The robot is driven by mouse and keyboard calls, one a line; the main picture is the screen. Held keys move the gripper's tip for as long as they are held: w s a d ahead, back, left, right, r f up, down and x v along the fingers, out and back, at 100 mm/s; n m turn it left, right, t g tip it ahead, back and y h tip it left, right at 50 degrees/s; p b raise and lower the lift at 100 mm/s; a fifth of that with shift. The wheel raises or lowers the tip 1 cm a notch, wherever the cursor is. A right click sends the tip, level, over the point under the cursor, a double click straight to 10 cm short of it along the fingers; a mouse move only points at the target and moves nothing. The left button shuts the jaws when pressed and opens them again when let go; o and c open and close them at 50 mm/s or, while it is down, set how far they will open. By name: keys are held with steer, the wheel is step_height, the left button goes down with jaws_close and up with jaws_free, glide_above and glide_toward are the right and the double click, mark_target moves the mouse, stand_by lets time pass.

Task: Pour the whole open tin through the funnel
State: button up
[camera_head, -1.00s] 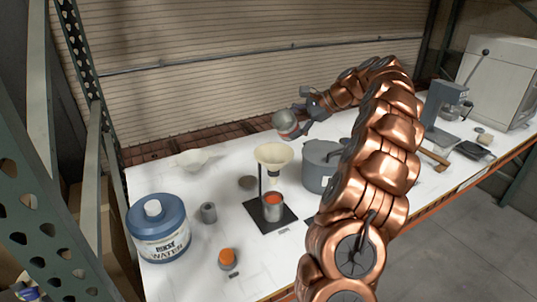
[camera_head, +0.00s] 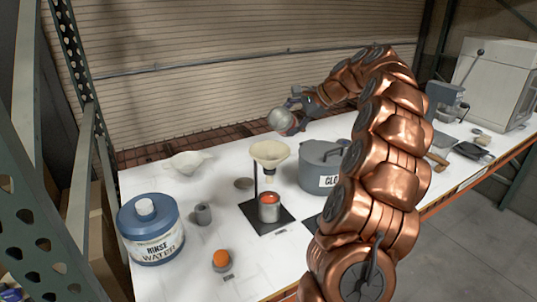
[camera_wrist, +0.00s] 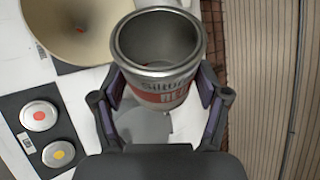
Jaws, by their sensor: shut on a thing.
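My gripper (camera_wrist: 160,92) is shut on an open metal tin (camera_wrist: 165,88) with a red and white label, one finger on each side. The wrist view looks into its mouth: bare grey metal walls and a small reddish mark; the bottom is partly hidden. In the head view the tin (camera_head: 280,120) is up in the air, tilted, behind and above the cream funnel (camera_head: 270,154), apart from it. The funnel sits on a dark stand (camera_head: 255,180) above a tin with orange-red content (camera_head: 269,208). In the wrist view the funnel (camera_wrist: 100,22) is left of the held tin, with a red spot inside.
A lidded grey pot (camera_head: 322,165) stands right of the funnel. A blue-topped rinse water container (camera_head: 150,228), a white dish (camera_head: 188,162), a grey cup (camera_head: 203,214) and an orange-topped item (camera_head: 222,259) are left. The wrist view shows two colour-dotted discs (camera_wrist: 40,114) on a dark mat.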

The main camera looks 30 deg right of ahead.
mark_target(284, 114)
steer(key=shift+f+h+b, duration=0.25)
steer(key=shift+h+b, duration=0.15)
steer(key=shift+b, duration=0.8)
steer(key=shift+s+a+r+n+t+h+b, duration=0.15)
steer(key=shift+r+n+t+h+b, duration=0.3)
steer(key=shift+b, duration=1.6)
steer(key=shift+a+r+n+t+h+b, duration=0.2)
steer(key=shift+r+n+h+b, duration=0.45)
steer(key=shift+b, duration=1.35)
steer(key=shift+s+a+r+t+h+b, duration=0.1)
steer(key=shift+s+a+t+h+b, duration=0.2)
steer(key=shift+b, duration=0.8)
steer(key=shift+s+a+t+h+b, duration=0.15)
steer(key=shift+a+h+b, duration=0.25)
steer(key=shift+b, duration=0.7)
steer(key=shift+s+a+r+n+t+h+b, duration=0.2)
steer(key=shift+a+r+n+t+h+b, duration=0.6)
steer(key=shift+b, duration=1.2)
steer(key=shift+s+a+r+n+t+h+b, duration=0.2)
steer(key=shift+n+h+b, duration=0.3)
steer(key=shift+b, duration=0.7)
steer(key=shift+s+a+r+n+t+h+b, duration=0.1)
steer(key=shift+a+n+t+h+b, duration=0.3)
steer(key=shift+b, duration=0.75)
